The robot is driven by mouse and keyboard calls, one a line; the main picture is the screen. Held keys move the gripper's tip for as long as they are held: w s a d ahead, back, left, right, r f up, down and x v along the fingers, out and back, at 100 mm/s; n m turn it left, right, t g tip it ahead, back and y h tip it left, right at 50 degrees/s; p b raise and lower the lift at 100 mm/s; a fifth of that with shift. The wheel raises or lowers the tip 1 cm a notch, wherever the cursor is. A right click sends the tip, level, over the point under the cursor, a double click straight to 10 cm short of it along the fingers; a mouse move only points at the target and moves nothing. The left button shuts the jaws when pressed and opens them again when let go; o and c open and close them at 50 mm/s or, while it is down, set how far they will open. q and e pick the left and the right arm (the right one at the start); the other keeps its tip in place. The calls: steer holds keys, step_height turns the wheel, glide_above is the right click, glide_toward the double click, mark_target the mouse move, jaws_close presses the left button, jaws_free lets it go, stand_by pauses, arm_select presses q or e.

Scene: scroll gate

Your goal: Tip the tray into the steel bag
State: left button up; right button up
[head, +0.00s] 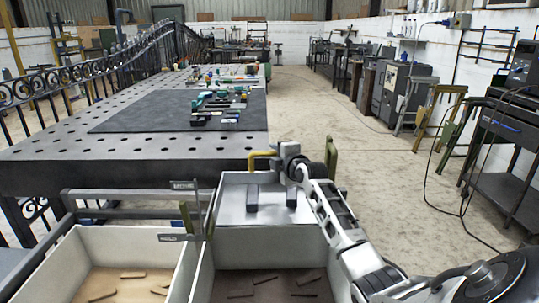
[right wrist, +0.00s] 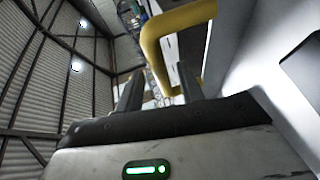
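A pale grey tray (head: 232,205) stands behind the right-hand bin, below the table's near edge. Two dark shapes (head: 252,197) show against it; I cannot tell what they are. A yellow handle (head: 262,155) rises at the tray's back, and a green handle (head: 331,155) at its right. My right gripper (head: 285,155) is at the yellow handle. In the right wrist view its dark fingers (right wrist: 160,88) are apart, with the yellow handle (right wrist: 152,45) between or just beyond them; contact is unclear. I cannot identify a steel bag. My left gripper is out of view.
Two white-walled bins stand in front, the left one (head: 52,262) and the right one (head: 267,243), with several small brown pieces inside. A grey rail (head: 125,190) runs behind the left bin. The perforated table (head: 150,152) bears a dark mat with tools. Floor is open at right.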

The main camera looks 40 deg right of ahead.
steer(key=shift+b+x, duration=0.45)
steer(key=shift+x, duration=1.85)
steer(key=shift+c, duration=0.4)
jaws_close()
